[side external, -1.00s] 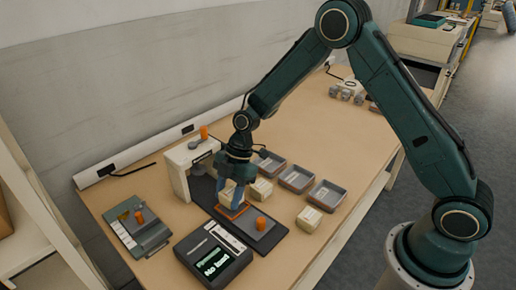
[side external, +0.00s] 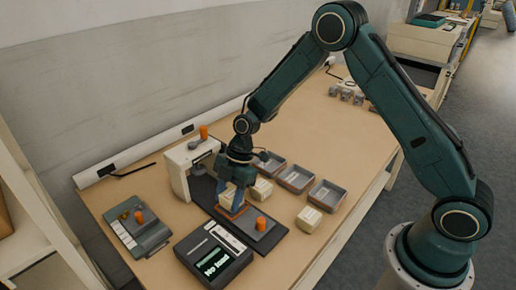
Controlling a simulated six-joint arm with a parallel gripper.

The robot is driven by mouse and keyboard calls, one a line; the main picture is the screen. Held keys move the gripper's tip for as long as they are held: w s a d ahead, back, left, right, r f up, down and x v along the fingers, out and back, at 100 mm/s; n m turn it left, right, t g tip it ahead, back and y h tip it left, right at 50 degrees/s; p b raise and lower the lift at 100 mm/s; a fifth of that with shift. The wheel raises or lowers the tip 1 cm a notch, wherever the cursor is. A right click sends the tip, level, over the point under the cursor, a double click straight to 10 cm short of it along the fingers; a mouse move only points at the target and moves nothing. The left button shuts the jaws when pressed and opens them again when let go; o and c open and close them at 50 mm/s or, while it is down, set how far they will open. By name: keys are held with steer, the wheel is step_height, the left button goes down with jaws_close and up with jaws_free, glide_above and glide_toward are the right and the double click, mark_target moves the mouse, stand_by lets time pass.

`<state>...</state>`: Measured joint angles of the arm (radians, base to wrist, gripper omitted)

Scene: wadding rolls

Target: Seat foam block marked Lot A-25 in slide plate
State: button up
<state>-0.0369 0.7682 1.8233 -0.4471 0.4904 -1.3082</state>
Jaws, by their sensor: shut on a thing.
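My gripper (side external: 235,200) points down over the dark slide plate (side external: 266,240), its blue fingers shut on a pale foam block (side external: 227,194). The block is mostly hidden between the fingers, and its marking cannot be read. It is at or just above an orange-edged frame (side external: 238,212) on the plate; I cannot tell whether it touches. An orange knob (side external: 261,223) stands on the plate in front. Two other pale blocks are on the table: one just right of my gripper (side external: 262,189) and one nearer the front edge (side external: 309,218). Their labels are too small to read.
A white arch-shaped station (side external: 177,172) stands at the plate's back end. A black device with a lit screen (side external: 212,258) is in front. A grey-green fixture (side external: 139,229) lies at left. Grey trays (side external: 296,179) stand at right.

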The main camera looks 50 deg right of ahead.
steer(key=shift+f, duration=0.45)
stand_by(0.3)
steer(key=o, duration=1.5)
steer(key=shift+r, duration=0.2)
steer(key=shift+r, duration=3.85)
steer(key=shift+r, duration=0.1)
